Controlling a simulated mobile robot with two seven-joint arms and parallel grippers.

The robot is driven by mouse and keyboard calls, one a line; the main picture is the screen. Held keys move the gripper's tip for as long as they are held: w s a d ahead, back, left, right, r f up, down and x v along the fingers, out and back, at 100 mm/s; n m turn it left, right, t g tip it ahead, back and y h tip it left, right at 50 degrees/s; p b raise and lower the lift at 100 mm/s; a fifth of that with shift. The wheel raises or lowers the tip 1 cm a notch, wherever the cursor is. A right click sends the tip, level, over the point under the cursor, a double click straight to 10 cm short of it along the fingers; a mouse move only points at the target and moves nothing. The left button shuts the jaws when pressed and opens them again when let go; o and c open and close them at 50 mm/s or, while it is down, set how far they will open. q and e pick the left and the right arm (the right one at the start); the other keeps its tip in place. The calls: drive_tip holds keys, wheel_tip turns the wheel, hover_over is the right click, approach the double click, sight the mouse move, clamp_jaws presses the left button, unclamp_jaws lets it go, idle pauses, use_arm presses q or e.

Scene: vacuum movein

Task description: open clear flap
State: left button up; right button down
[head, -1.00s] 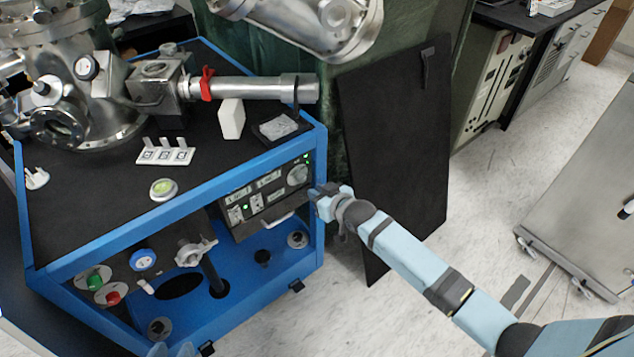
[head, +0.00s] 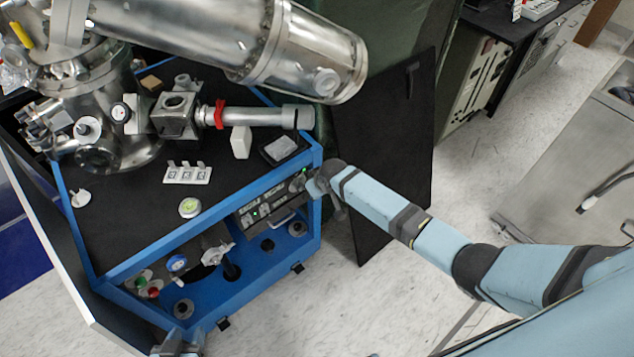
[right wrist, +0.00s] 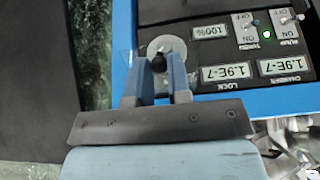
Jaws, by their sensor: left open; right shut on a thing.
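A white plate (head: 187,174) with three small marked squares and upright white tabs lies on the black cart top. I cannot tell which part is a clear flap. A round light disc with a green centre (head: 190,207) sits near the top's front edge. My left gripper (head: 178,345) is open and empty at the bottom edge, below the cart's front. My right gripper (head: 312,188) is at the control panel (head: 262,208). In the right wrist view, its fingers (right wrist: 156,70) are shut on a black knob (right wrist: 158,62) on a grey dial.
A large steel tube (head: 250,45) hangs over the blue-framed cart (head: 150,258). A steel chamber (head: 100,120) and a tube with a red clamp (head: 219,113) stand on top. A black board (head: 385,150) leans right of the cart. The floor in front is clear.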

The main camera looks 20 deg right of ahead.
drive_tip(key=shift+w+a+r+g+h+p, duration=0.1)
drive_tip(key=shift+w+r+g+h+p, duration=0.15)
drive_tip(key=shift+r+g+p, duration=0.3)
drive_tip(key=shift+w+a+r+g+h+p, duration=0.1)
drive_tip(key=shift+w+r+g+h+p, duration=0.25)
drive_tip(key=shift+r+g, duration=0.3)
use_arm(q)
drive_tip(key=shift+r+p, duration=0.4)
drive_tip(key=shift+r, duration=1.55)
use_arm(e)
drive_tip(key=shift+w+a+r+g+h, duration=0.1)
drive_tip(key=shift+w+r+g+h, duration=0.2)
drive_tip(key=shift+g, duration=0.35)
drive_tip(key=shift+w+a+r+g, duration=0.1)
drive_tip(key=shift+r+g, duration=0.3)
drive_tip(key=shift+g, duration=0.25)
drive_tip(key=c, duration=1.1)
unclamp_jaws()
drive_tip(key=shift+w, duration=0.1)
drive_tip(key=shift+r, duration=0.1)
use_arm(q)
drive_tip(key=shift+r+p, duration=0.35)
drive_tip(key=shift+r, duration=0.05)
use_arm(e)
wheel_tip(320, 180, up, 7)
drive_tip(key=shift+r, duration=0.2)
